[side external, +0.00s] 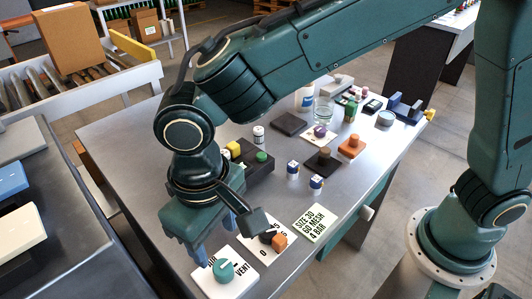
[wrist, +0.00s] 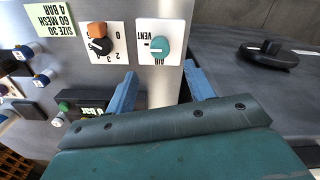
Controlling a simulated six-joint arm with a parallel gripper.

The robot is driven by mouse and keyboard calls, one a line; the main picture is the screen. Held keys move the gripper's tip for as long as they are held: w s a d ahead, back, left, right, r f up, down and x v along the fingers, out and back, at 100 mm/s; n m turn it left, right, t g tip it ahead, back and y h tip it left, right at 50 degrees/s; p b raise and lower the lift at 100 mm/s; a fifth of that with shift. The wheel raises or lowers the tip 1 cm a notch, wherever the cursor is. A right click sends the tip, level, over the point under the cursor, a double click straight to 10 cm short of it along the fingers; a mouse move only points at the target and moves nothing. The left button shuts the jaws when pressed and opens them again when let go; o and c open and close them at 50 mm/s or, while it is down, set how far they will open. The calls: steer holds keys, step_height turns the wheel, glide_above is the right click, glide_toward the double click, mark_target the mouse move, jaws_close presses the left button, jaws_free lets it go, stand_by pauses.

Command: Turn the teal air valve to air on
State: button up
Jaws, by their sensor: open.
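The teal air valve (wrist: 159,47) is a round knob on a white plate marked VENT and AIR. In the wrist view, a short white mark on it lies toward the left, on the VENT word's side; AIR is printed at the plate's lower edge. In the side view the valve (side external: 223,271) sits at the table's near edge. My gripper (side external: 217,240) is over the plate's far side, with its fingers pointing down. In the wrist view my gripper (wrist: 163,86) is open and empty, its blue fingers spread below the valve and apart from it.
An orange-and-black dial (side external: 272,238) on a numbered plate stands close beside the valve plate. A green card (side external: 316,222) reads SIZE 30, 60 MESH, 4 BAR. A black block with coloured buttons (side external: 257,168) and small jars (side external: 316,181) stand farther back.

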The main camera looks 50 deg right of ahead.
mark_target(222, 267)
step_height(222, 267, down, 9)
steer(key=shift+r, duration=0.2)
stand_by(0.4)
steer(key=c, duration=1)
